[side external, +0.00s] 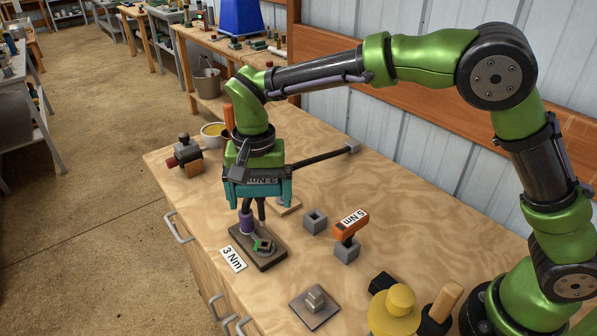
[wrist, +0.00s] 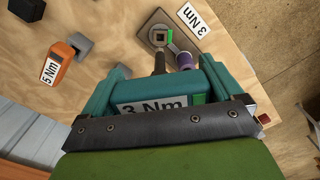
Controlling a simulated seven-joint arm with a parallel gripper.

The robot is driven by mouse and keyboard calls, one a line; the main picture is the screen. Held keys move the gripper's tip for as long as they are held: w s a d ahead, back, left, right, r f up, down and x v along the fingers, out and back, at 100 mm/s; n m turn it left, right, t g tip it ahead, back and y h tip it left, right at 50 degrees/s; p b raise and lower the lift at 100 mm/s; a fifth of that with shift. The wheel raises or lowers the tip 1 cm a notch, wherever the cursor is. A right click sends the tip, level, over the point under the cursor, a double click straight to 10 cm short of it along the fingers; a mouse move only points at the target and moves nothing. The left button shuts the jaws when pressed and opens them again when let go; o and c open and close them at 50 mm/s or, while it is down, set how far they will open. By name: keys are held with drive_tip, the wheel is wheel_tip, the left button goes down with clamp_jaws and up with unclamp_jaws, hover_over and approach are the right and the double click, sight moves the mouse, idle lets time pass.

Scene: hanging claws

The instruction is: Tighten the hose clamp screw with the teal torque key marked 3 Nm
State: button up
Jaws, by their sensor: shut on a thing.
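My gripper (side external: 258,196) is shut on the teal torque key (wrist: 160,104), whose "3 Nm" label faces the wrist camera. The key's dark shaft (wrist: 160,63) points down toward the hose clamp. In the side view the shaft's tip appears a little above the clamp screw, apart from it. The hose clamp (side external: 263,245), with a green mark, sits on a dark base plate (side external: 270,262). In the wrist view the clamp screw (wrist: 160,36) shows as a dark socket just beyond the shaft. A purple piece (side external: 247,221) stands beside it on the plate.
A "3 Nm" card (side external: 233,259) lies by the plate. The orange "5 Nm" key (side external: 350,225) stands in a grey block (side external: 346,251), near an empty grey holder (side external: 315,221). A plate with a grey block (side external: 314,300) and yellow pieces (side external: 394,312) are nearer the front.

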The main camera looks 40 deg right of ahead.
drive_tip(key=shift+n, duration=1.2)
drive_tip(key=n, duration=0.4)
drive_tip(key=shift+n, duration=0.4)
drive_tip(key=shift+s+d+f+n, duration=0.15)
drive_tip(key=shift+s+f+n, duration=0.1)
drive_tip(key=shift+n, duration=0.15)
drive_tip(key=s+d+r, duration=0.2)
drive_tip(key=d, duration=0.9)
drive_tip(key=s+d+r, duration=0.2)
drive_tip(key=s+d, duration=0.1)
drive_tip(key=d, duration=0.8)
drive_tip(key=shift+s+d+r+m, duration=0.35)
drive_tip(key=shift+d+r+m, duration=0.05)
